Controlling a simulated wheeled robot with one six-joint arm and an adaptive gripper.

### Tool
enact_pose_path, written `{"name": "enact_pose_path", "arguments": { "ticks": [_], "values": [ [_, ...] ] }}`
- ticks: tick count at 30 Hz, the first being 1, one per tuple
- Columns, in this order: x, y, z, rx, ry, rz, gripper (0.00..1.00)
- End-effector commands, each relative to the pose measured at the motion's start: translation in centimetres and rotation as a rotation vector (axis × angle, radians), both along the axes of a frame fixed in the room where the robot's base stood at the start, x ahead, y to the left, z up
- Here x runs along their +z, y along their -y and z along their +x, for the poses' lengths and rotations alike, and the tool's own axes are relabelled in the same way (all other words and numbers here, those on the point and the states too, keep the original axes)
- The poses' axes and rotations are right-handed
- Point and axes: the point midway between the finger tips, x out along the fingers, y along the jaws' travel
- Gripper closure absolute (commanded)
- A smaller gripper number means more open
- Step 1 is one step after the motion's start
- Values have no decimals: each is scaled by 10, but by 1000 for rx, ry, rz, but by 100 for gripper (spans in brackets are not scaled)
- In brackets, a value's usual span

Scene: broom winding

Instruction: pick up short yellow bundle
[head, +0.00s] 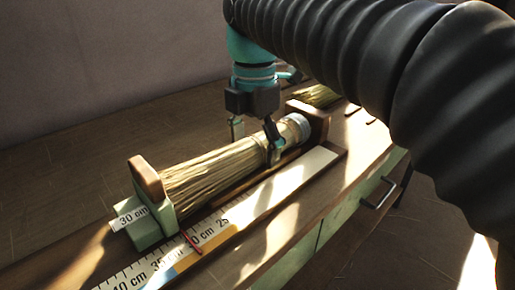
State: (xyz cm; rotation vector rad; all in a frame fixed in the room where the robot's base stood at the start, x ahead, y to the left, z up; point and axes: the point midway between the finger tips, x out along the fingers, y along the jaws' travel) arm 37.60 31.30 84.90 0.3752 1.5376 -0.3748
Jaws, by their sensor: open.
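A yellow straw bundle (215,168) lies lengthwise along the measuring board, its near end against a green stop block (147,220) labelled 30 cm. Its far end has a grey-white cap or band (299,123) beside a brown wooden block (318,118). My gripper (255,141) is open above the far half of the bundle. One finger shows on each side of it; I cannot tell whether they touch it. A second yellow bundle (318,95) lies behind the brown block, partly hidden.
A ruler (170,262) with centimetre marks runs along the front of the board, with a red marker (190,241) on it. The wooden bench (60,165) is bare at left. Drawers with a dark handle (378,193) are in the bench front.

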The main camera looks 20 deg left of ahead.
Motion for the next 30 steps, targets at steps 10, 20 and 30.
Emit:
{"name": "enact_pose_path", "arguments": {
  "ticks": [10,20,30],
  "values": [
    [0,0,0,0,0,-1,82],
    [2,0,0,0,0,0,88],
    [32,-1,0,0,2,1,88]
  ]
}}
